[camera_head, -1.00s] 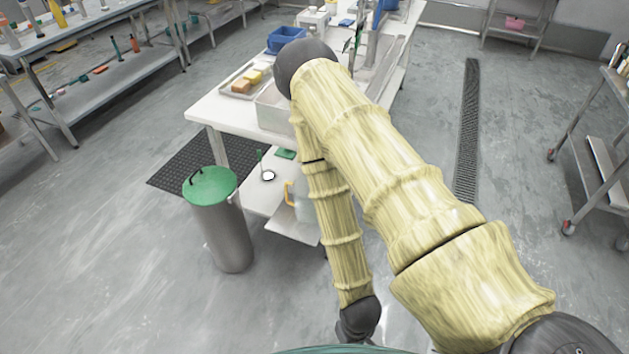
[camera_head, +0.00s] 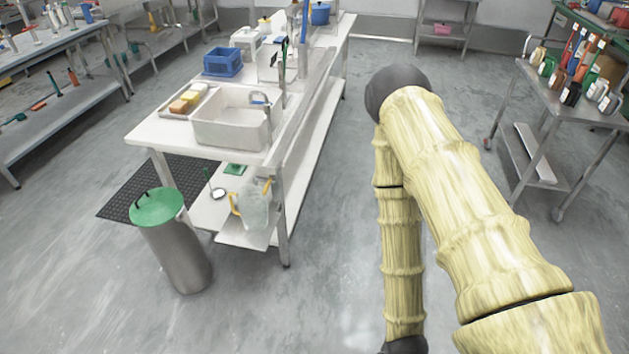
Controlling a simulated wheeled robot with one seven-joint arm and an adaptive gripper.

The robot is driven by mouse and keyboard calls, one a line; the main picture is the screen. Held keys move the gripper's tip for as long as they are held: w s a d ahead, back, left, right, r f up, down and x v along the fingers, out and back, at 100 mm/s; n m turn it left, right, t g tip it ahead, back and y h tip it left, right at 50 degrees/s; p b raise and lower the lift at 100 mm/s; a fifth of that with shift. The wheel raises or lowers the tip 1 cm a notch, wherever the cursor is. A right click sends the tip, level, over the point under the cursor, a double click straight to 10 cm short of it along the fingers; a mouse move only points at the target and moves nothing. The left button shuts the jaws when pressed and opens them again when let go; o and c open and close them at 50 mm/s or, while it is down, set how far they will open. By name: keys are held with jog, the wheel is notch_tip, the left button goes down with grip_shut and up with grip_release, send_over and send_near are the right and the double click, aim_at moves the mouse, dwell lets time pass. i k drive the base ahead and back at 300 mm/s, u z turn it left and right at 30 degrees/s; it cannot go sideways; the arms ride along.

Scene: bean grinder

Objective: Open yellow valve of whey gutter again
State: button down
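A long white table (camera_head: 150,130) stands left of centre with a white basin (camera_head: 228,125) and a small tap (camera_head: 260,98) on its near end. A clear jug (camera_head: 255,212) with yellow parts stands on the low shelf under the basin. I cannot make out for sure the whey gutter or its yellow valve. My arm, with yellowish bamboo-like links, folds down on the right, apart from the table. My gripper is out of view below the lower picture edge.
A grey bin with a green lid (camera_head: 158,207) stands at the table's near left corner beside a black mat (camera_head: 120,195). A blue crate (camera_head: 222,62) is on the table. A cart with bottles (camera_head: 570,110) stands right.

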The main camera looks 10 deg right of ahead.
aim_at(265, 191)
jog(key=z, duration=0.7)
jog(key=i, duration=0.95)
jog(key=u, duration=2.2)
